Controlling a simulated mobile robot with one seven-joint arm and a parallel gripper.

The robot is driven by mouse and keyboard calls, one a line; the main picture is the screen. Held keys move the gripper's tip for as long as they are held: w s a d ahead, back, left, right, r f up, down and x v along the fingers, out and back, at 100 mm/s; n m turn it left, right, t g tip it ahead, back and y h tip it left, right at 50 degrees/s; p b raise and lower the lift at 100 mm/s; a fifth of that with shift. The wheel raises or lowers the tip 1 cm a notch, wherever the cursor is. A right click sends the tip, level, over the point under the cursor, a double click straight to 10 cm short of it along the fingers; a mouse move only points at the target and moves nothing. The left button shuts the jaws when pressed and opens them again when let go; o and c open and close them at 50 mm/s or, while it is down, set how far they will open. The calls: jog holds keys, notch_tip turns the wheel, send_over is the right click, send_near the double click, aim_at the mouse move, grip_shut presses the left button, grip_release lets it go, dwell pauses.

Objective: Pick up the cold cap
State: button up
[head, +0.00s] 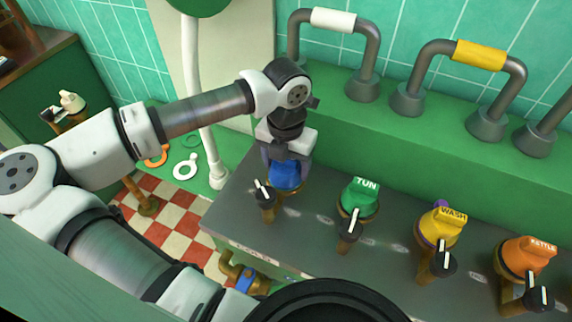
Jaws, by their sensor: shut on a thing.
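The blue cap (286,177) sits at the left end of a row of caps on the grey counter; no label on it shows, so I cannot read whether it says cold. My gripper (287,160) points down over the blue cap and is shut on it. The gripper's body hides the cap's top. The cap is at or just above its brass fitting; I cannot tell whether it is lifted.
Right of it stand a green TUN cap (360,196), a yellow WASH cap (440,226) and an orange KETTLE cap (526,256), each with a black lever. Grey pipe arches (460,75) rise behind. A white pole (200,100) stands left of my gripper.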

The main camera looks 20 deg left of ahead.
notch_tip(320, 180, up, 20)
jog(key=b, duration=0.2)
jog(key=shift+b, duration=0.4)
